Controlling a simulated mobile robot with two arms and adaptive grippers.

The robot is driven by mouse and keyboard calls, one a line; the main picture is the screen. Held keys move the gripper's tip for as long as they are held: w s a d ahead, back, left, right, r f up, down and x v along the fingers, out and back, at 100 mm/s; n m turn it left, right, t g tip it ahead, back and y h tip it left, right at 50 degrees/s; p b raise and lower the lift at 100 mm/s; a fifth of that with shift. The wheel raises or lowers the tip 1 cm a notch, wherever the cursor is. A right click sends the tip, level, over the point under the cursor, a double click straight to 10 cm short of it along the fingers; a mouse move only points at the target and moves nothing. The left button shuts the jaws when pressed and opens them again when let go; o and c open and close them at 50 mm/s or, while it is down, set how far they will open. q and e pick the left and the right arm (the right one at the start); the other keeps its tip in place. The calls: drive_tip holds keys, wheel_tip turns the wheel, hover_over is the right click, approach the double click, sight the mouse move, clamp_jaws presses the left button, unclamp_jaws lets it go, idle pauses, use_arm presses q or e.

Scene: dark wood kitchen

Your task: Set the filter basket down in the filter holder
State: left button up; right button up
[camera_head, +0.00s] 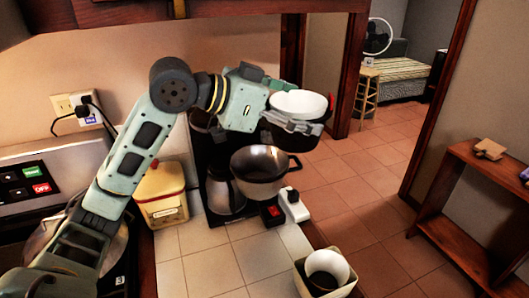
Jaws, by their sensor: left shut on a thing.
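My left gripper (312,128) reaches in from the left and is shut on the white filter basket (299,102). It holds the round basket upright in the air, above and to the right of a grey, cone-shaped cup (258,172) that looks like the filter holder. The cup is open at the top, looks empty, and stands apart from the basket in the picture. The black coffee maker (212,150) stands behind it, partly hidden by my arm. The fingertips' contact on the basket is only partly clear. My right gripper is not in view.
A metal carafe (224,192) stands at the coffee maker. A white power strip (293,206) lies at the counter's right edge. A cream box (163,193) stands left, and a square pot (301,277) with cups in front. Tiled counter (221,268) is clear between.

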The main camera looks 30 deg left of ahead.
use_arm(q)
drive_tip(key=w+a+f+p, duration=0.1)
drive_tip(key=a+f+p, duration=0.2)
drive_tip(key=a+f, duration=0.6)
drive_tip(key=shift+w+f, duration=0.2)
drive_tip(key=shift+f, duration=0.05)
drive_tip(key=shift+a, duration=0.1)
drive_tip(key=shift+f+b, duration=0.6)
drive_tip(key=shift+f, duration=0.05)
drive_tip(key=o, duration=1.1)
